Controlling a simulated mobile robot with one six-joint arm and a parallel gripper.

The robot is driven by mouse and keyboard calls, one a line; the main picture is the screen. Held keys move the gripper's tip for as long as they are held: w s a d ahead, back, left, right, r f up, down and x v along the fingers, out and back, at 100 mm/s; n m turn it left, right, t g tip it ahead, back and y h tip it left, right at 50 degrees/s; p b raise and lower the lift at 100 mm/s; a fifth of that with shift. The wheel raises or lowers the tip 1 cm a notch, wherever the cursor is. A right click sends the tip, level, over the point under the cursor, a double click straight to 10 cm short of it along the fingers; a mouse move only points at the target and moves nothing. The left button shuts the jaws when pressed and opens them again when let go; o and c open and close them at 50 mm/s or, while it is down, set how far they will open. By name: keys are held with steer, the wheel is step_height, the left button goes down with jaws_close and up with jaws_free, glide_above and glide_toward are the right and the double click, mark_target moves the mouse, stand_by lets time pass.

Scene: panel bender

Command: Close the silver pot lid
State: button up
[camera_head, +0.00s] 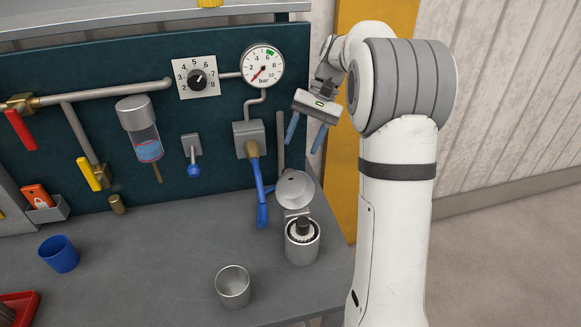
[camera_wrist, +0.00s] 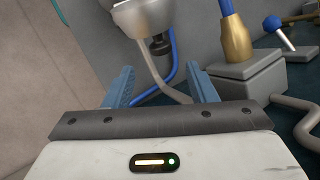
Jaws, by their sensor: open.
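The silver pot (camera_head: 302,246) stands on the bench near its right end. Its lid (camera_head: 294,189) stands open, tilted up on a hinge at the back of the rim. A dark, ringed part (camera_head: 303,228) shows inside the pot's mouth. My gripper (camera_head: 305,138) is open and empty, in the air above and behind the lid, with its blue fingers pointing down. In the wrist view my gripper (camera_wrist: 160,88) has both fingers spread with nothing held between them. A silver rounded piece (camera_wrist: 145,14) shows beyond them; I cannot tell whether it is lid or pot.
A blue-handled lever (camera_head: 262,200) hangs from a valve block (camera_head: 248,138) left of the lid. A grey open cup (camera_head: 233,286) stands left of the pot, and a blue cup (camera_head: 59,253) farther left. A yellow post (camera_head: 345,195) rises behind the bench's right end.

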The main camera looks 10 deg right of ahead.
mark_target(292, 185)
steer(key=x, duration=0.7)
steer(key=shift+s+a+f, duration=0.1)
steer(key=shift+a+f, duration=0.15)
steer(key=shift+c, duration=0.2)
jaws_close()
